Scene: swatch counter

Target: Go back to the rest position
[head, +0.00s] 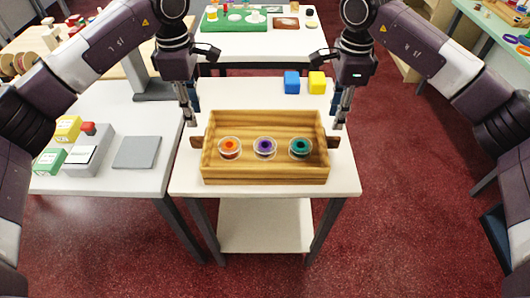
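My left gripper (190,119) points down just above and beside the left handle of a wooden tray (265,173). My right gripper (341,120) points down by the tray's right handle in the same way. I cannot tell whether the fingers are open or shut, or whether they touch the handles. The tray stands level on a small white cart table (345,178). In the tray, three clear cups stand in a row: one with orange (230,147), one with purple (265,147) and one with teal (300,147).
A blue cube (292,82) and a yellow cube (317,82) sit behind the tray. The left table (110,180) holds a grey pad (137,152), a card device (88,150) and small boxes. Another table (265,45) stands behind. Red floor is clear at right.

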